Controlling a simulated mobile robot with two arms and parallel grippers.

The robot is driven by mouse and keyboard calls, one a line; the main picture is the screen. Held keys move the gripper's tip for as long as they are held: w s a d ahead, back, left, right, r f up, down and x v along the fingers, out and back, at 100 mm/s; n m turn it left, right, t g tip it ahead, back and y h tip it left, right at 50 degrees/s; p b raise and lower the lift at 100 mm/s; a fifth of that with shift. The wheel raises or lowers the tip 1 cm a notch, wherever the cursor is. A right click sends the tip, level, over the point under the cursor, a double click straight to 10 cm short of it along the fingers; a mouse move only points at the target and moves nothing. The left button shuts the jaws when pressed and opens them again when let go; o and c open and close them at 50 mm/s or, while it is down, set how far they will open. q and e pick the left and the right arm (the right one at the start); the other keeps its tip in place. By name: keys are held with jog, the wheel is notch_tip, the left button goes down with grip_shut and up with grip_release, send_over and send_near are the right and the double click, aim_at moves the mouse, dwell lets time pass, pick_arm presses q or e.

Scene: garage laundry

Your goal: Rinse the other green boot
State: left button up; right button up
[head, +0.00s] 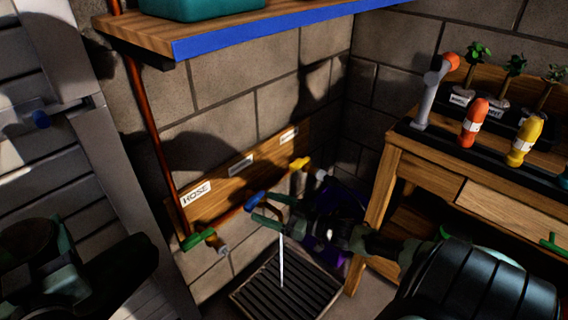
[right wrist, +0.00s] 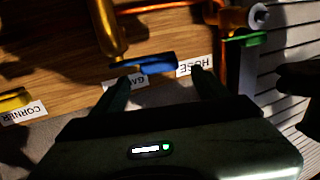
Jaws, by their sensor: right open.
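My right gripper (head: 266,208) reaches in from the lower right to the pipe on the wall. It is open, with its fingers around the blue tap handle (head: 255,201). In the right wrist view the blue handle (right wrist: 157,65) lies between the tips of the open fingers (right wrist: 160,88); I cannot tell whether they touch it. A thin stream of water (head: 281,262) falls into the floor drain tray (head: 262,308). No green boot can be made out. Dark parts of my left arm show at the lower left, with no gripper distinguishable.
A green handle (head: 198,239) sits by the HOSE label (head: 196,194), and a yellow one (head: 299,164) sits farther right. A shelf (head: 225,31) overhangs the pipes. A wooden bench (head: 490,207) with bottles and plants stands at right. Purple items lie behind my right arm.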

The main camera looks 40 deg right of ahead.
pick_arm(q)
jog(key=shift+r+p, duration=0.5)
jog(key=shift+r, duration=0.25)
pick_arm(e)
jog(key=v, duration=0.6)
jog(key=shift+a, duration=0.1)
